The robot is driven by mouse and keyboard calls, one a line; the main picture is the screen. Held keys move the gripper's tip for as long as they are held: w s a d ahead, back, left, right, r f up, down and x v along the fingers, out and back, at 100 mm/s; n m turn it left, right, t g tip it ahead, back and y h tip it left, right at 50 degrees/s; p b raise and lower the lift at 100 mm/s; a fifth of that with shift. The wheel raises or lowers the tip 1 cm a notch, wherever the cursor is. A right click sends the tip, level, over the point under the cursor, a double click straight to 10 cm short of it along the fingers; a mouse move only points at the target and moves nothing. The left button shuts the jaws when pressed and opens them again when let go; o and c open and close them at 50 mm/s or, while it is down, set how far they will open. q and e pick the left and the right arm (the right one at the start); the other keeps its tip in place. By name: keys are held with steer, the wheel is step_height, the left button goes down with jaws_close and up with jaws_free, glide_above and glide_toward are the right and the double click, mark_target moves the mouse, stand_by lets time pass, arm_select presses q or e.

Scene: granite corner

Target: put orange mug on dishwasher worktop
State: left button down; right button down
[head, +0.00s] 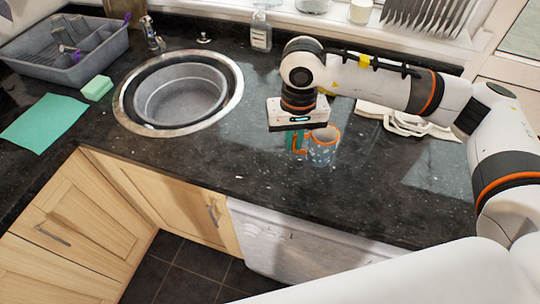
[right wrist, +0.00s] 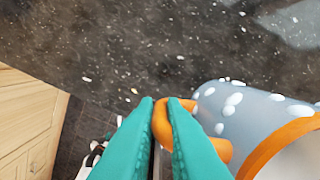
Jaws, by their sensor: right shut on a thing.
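The orange mug (head: 323,152) is blue-grey with white dots and has an orange rim and handle. My right gripper (head: 299,142) points down at its left side, with teal fingers shut on the handle. In the right wrist view, the fingers (right wrist: 166,110) pinch the orange handle, and the mug (right wrist: 245,112) lies to their right. The mug is over the dark speckled worktop (head: 380,195), above the white dishwasher front (head: 290,240). I cannot tell whether its base touches the surface. My left gripper is not in view.
A round sink with a grey basin (head: 180,95) is to the left. A green sponge (head: 97,88), teal cloth (head: 44,123) and grey dish rack (head: 70,55) lie farther left. Worktop around the mug is clear.

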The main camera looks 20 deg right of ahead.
steer(key=w+a+r+m+b, duration=0.2)
steer(key=w+a+m, duration=0.1)
steer(key=w+a, duration=0.55)
steer(key=f+p, duration=0.1)
steer(key=f, duration=0.2)
steer(key=w+d+f+p, duration=0.1)
steer(key=f, duration=0.2)
steer(key=d+f+p, duration=0.1)
steer(key=f, duration=0.2)
steer(key=shift+w+f, duration=0.25)
steer(key=shift+w, duration=0.05)
steer(key=shift+f, duration=0.1)
steer(key=shift+a+f, duration=0.1)
steer(key=c, duration=1.5)
jaws_free()
